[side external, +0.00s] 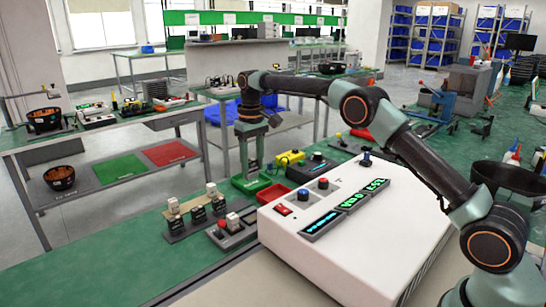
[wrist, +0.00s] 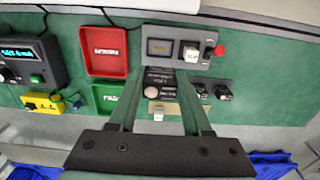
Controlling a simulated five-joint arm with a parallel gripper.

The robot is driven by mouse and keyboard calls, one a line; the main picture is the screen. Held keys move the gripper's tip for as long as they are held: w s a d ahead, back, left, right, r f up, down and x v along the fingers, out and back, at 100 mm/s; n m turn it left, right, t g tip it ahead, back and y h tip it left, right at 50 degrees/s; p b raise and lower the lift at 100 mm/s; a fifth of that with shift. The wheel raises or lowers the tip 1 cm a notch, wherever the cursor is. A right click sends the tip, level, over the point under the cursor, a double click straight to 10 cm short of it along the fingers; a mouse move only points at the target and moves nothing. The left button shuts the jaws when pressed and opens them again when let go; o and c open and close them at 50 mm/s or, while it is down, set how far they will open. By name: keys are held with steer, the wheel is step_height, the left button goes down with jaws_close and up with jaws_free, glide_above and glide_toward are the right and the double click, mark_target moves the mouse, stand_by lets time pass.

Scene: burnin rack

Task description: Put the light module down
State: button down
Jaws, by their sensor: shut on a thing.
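My gripper (side external: 251,168) points down above the green tray (side external: 250,184) in the side view. It is shut on a small block, the light module (wrist: 160,82). In the wrist view the block shows between the fingertips (wrist: 161,76) with dark lettered faces and a pale round spot; its outline is hard to make out. In the side view the fingers mostly hide it. The green tray shows left of the fingers in the wrist view (wrist: 108,99). I cannot tell whether the block touches anything below.
A red tray (wrist: 106,50) lies beside the green one. A grey fixture (wrist: 160,62) with a red button (wrist: 219,51) holds a white-topped module (wrist: 191,53). Dark stands (side external: 197,215) stand on the green bench. A large white console (side external: 345,230) is close to my arm.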

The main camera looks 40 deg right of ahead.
step_height(320, 180, down, 14)
steer(key=shift+r, duration=0.2)
steer(key=shift+f, duration=0.1)
stand_by(0.3)
steer(key=shift+c, duration=1.7)
jaws_free()
